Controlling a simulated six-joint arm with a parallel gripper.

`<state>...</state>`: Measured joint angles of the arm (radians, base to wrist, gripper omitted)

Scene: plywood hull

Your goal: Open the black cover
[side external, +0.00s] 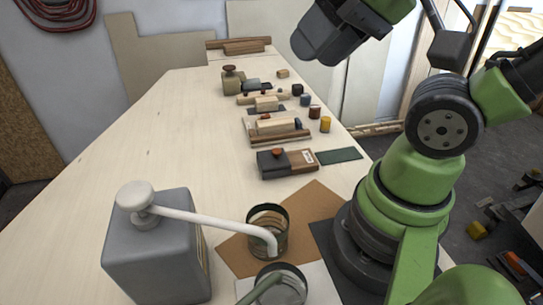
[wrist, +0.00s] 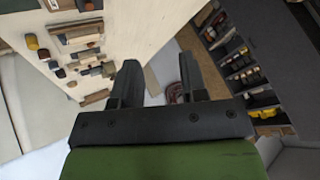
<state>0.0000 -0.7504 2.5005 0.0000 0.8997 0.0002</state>
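The black cover (side external: 271,164) lies on a low wooden box (side external: 303,160) on the plywood bench. It covers the left part of the box, has a reddish-brown knob on top, and leaves the wooden right end with a pale label bare. In the wrist view the box seems to be cut off at the top edge, with the dark cover (wrist: 92,4) just in sight. My gripper (side external: 313,42) is high above the bench, well above and beyond the box, touching nothing. In the wrist view its two black fingers (wrist: 158,72) are spread apart with nothing between them.
A dark green mat (side external: 339,156) lies right of the box. Wooden blocks (side external: 278,126), a yellow cylinder (side external: 325,124) and other small items stand behind it. A grey pump canister (side external: 155,245) and open tins (side external: 267,232) stand in front. The bench's left side is clear.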

